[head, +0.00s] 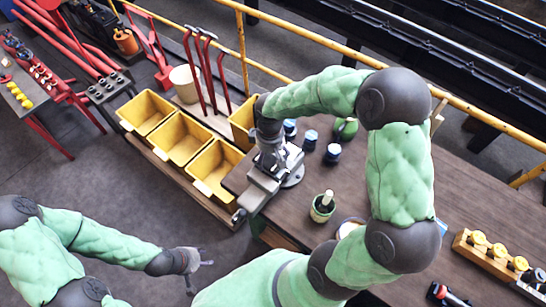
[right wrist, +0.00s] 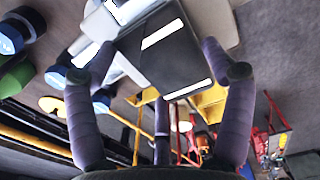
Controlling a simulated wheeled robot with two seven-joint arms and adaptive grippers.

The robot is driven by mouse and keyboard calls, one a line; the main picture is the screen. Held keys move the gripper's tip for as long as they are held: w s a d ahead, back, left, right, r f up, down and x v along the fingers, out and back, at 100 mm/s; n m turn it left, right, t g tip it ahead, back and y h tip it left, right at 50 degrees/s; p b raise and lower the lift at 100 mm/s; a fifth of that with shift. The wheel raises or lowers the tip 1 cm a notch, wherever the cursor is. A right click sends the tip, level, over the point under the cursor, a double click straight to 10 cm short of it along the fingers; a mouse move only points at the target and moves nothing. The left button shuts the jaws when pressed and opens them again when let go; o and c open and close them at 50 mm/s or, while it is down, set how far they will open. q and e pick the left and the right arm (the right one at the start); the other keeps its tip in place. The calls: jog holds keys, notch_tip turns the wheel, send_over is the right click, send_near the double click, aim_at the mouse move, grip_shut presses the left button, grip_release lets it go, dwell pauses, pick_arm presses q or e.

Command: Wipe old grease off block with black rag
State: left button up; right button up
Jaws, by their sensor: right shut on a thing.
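My right gripper (head: 268,152) points down over the grey vise (head: 258,190) at the left end of the bench. In the right wrist view its fingers (right wrist: 160,85) are shut around a dark, flat-faced thing, which looks like the black rag (right wrist: 165,65). Pale grey metal shows right beside it; I cannot clearly separate the block from the vise there, and the arm hides part of both. Whether the rag touches the block cannot be told. My left gripper (head: 203,274) is open and empty, low over the floor, left of the bench.
Yellow bins (head: 178,144) stand left of the vise. Blue-capped jars (head: 332,152) and a green item (head: 345,128) stand close behind it. A yellow rail (head: 350,55) runs behind the bench.

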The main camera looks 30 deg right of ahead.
jog(key=shift+s, duration=0.1)
jog(key=shift+r+p, duration=0.9)
jog(key=shift+r, duration=0.05)
jog(key=shift+s+d+r+p, duration=0.1)
jog(key=shift+s+r+p, duration=0.1)
jog(key=shift+r+p, duration=0.55)
jog(key=shift+s+d+r+p, duration=0.15)
jog(key=shift+r+p, duration=0.25)
jog(key=shift+r, duration=0.5)
jog(key=shift+s+d+r+p, duration=0.1)
jog(key=shift+s+r+p, duration=0.15)
jog(key=shift+r+p, duration=0.5)
jog(key=shift+a, duration=0.1)
